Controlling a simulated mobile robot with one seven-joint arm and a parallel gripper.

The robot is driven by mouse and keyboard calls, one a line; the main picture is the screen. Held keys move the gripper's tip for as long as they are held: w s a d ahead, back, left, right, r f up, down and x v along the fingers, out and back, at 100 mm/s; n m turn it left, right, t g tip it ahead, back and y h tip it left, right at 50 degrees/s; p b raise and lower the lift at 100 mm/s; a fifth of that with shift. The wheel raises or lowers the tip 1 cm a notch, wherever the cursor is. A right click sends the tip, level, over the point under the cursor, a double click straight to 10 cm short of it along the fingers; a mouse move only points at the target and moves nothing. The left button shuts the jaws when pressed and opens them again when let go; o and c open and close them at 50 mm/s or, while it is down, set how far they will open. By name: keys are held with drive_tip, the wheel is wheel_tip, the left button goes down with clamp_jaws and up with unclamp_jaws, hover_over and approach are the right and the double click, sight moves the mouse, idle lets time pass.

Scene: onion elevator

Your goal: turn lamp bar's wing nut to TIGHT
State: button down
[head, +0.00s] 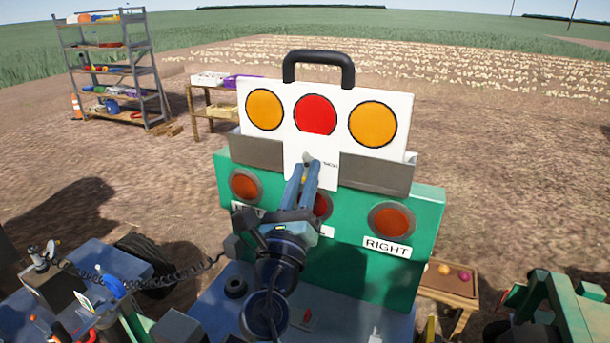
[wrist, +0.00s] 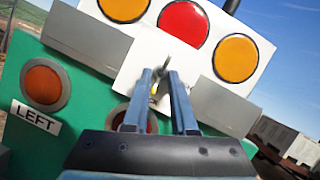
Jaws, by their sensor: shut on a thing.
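The lamp bar (head: 343,95) is a white board with two orange lamps, a red lamp between them and a black handle on top. Its lower tab hangs down in front of a grey bracket on the green panel. The wing nut (wrist: 155,91) is small and mostly hidden between my fingers in the wrist view. My gripper (head: 308,166) is shut on it, its blue fingers reaching up to the tab from below. The gripper also shows in the wrist view (wrist: 162,76). Small dark lettering beside the nut is too small to read.
The green panel (head: 345,265) carries red lamps, with a RIGHT label (head: 387,246) and a LEFT label (wrist: 35,117). The grey bracket (head: 375,178) spans behind the tab. A shelf rack (head: 105,68) stands far left, and a small wooden table (head: 450,292) lower right.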

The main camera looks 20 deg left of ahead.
drive_tip(key=shift+f+m+h+b, duration=0.15)
drive_tip(key=shift+m+h+b, duration=0.25)
drive_tip(key=shift+m+b, duration=0.45)
